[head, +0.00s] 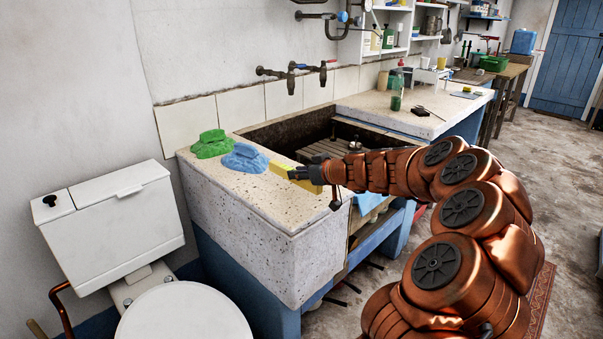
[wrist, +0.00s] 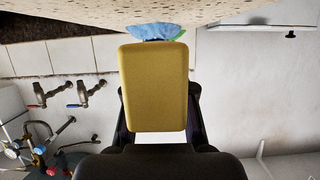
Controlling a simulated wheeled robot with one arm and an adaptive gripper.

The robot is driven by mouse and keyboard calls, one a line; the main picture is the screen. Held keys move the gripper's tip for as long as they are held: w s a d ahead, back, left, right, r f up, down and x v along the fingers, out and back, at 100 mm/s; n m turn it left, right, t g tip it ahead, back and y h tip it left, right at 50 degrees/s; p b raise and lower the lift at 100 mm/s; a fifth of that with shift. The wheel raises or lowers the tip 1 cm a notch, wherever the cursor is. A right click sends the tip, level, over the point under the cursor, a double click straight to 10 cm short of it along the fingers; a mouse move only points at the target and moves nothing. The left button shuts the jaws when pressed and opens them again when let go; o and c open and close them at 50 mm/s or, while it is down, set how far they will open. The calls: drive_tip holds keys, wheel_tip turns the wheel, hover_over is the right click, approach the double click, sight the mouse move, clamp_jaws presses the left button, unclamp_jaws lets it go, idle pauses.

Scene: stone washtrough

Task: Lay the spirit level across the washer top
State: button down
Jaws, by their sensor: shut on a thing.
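My gripper (head: 308,174) is shut on a plain yellow block (head: 283,168) at the front left part of the stone trough's top. In the wrist view the yellow block (wrist: 154,88) shows a broad, flat, rounded-corner face between the fingers. No vials or markings show on it, so I cannot tell whether it is the spirit level. I cannot tell whether it touches the stone or hangs just above it. No washer is recognisable in either view.
A blue cloth (head: 245,158) and a green cloth (head: 211,144) lie on the stone trough's rim (head: 262,205). A white toilet (head: 185,315) stands at the left. Taps (head: 292,78) are on the wall. Bottles and tools stand on the right-hand counter (head: 385,107).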

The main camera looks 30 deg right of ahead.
drive_tip(key=s+a+r+b, duration=0.1)
drive_tip(key=s+a, duration=0.4)
drive_tip(key=s, duration=0.8)
drive_tip(key=shift+a+r, duration=0.15)
drive_tip(key=shift+r, duration=0.05)
drive_tip(key=w+a+f+m+h, duration=0.2)
drive_tip(key=w+a+h, duration=0.1)
drive_tip(key=w+a, duration=0.6)
drive_tip(key=w+a+f+m+h, duration=0.1)
drive_tip(key=w+a+m+h, duration=0.1)
drive_tip(key=a, duration=0.4)
drive_tip(key=w+a+f+m+h, duration=0.1)
drive_tip(key=w+a+m+h, duration=0.1)
drive_tip(key=a, duration=0.4)
wheel_tip(320, 180, up, 22)
drive_tip(key=f+n+y+p, duration=0.1)
drive_tip(key=n+y+p, duration=0.65)
drive_tip(key=p, duration=1.35)
wheel_tip(320, 180, down, 13)
drive_tip(key=w+m+h, duration=0.2)
drive_tip(key=m+h, duration=0.1)
drive_tip(key=m, duration=0.1)
drive_tip(key=shift+w+t, duration=0.3)
drive_tip(key=shift+w, duration=0.05)
